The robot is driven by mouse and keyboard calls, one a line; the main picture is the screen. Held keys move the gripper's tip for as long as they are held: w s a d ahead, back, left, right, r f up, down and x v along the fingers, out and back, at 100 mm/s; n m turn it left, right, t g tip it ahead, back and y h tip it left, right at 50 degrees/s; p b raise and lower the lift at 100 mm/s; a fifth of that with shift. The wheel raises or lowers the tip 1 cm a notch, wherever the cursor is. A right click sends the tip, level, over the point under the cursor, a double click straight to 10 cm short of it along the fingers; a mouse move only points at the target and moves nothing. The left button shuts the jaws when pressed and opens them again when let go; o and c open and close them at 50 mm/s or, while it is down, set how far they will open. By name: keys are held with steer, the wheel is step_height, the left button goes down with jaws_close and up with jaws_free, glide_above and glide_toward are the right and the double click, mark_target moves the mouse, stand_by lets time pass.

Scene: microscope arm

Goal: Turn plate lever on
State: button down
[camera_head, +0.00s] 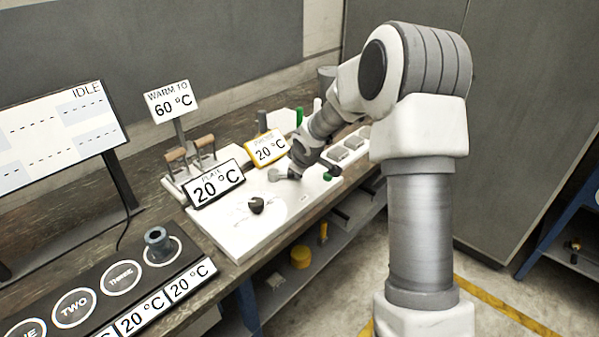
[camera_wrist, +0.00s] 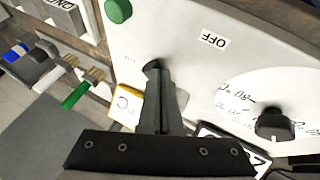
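The white plate unit (camera_head: 235,235) lies on the bench, with a dark round knob (camera_head: 256,205) that also shows in the wrist view (camera_wrist: 272,125). Its "PLATE" display (camera_head: 216,184) reads 20 °C. My gripper (camera_head: 288,174) is low over the unit's far right part. In the wrist view its dark fingers (camera_wrist: 154,70) are together and point at the white surface. An "OFF" label (camera_wrist: 214,41) lies to their right; a faint small label (camera_wrist: 130,57) lies to their left. A grey piece (camera_wrist: 181,98) shows beside the fingers, perhaps part of the lever. The lever is mostly hidden.
A green button (camera_wrist: 118,11) sits on the unit near the fingers. A yellow-framed display (camera_head: 267,148) stands close behind the gripper. A "WARM TO 60 °C" sign (camera_head: 171,101) and wooden-handled tools (camera_head: 177,155) stand farther back. A black numbered panel (camera_head: 97,300) is at front left.

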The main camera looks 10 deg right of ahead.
steer(key=shift+w+d+p, duration=0.3)
steer(key=shift+w+d, duration=0.05)
steer(key=shift+w, duration=0.35)
steer(key=shift+w+d, duration=0.3)
steer(key=shift+w, duration=0.6)
